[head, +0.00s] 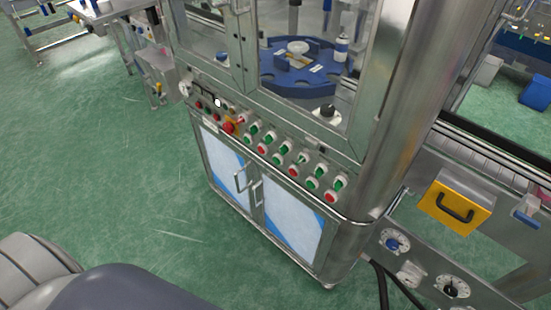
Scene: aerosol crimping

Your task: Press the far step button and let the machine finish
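The crimping machine (375,90) stands in the middle of the head view, with a steel frame and clear windows. Its sloped control panel (238,143) carries several green and red buttons along the front. A larger red mushroom-shaped button (229,127) is near the panel's left part. I cannot tell by its marking which one is the far step button. Inside the machine is a blue round turntable (290,84) with notches in its rim. A small can (341,46) stands at its right side. Neither of my grippers is in view, and nothing touches the panel.
Cabinet doors with two handles (257,192) are under the panel. A yellow box with a black handle (455,206) and a conveyor (490,160) are at the right. Dials (394,241) sit below it. Green floor (100,180) is open at the left.

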